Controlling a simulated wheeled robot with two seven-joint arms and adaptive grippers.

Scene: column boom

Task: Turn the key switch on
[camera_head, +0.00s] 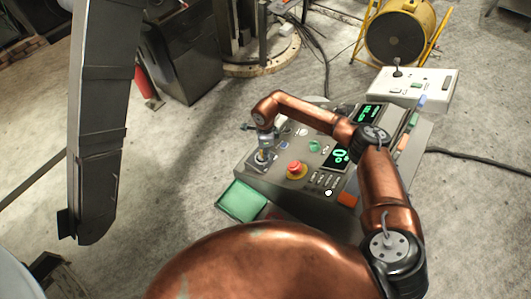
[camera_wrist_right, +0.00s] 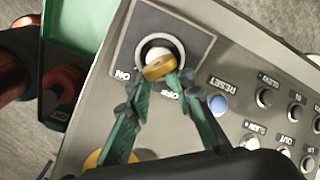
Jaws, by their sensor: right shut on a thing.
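The key switch (camera_wrist_right: 160,48) is a round silver lock on a dark square plate on the console, with ON lettered to the left of it and OFF below it. Its brass key (camera_wrist_right: 160,67) sits in the lock. My right gripper (camera_wrist_right: 162,78) has its green fingertips closed on the key in the right wrist view. The fingers hide part of the key and the plate's lower edge, and I cannot tell its exact angle. In the head view my right gripper (camera_head: 264,146) is over the console's left corner. My left gripper is not in view.
The grey console (camera_head: 285,190) carries a red stop button (camera_head: 296,169) on yellow, green displays (camera_head: 341,157) and several small buttons. A blue button by RESET (camera_wrist_right: 218,105) is close to my right fingers. A green tray (camera_head: 242,201) adjoins the console. A grey beam (camera_head: 100,120) hangs left.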

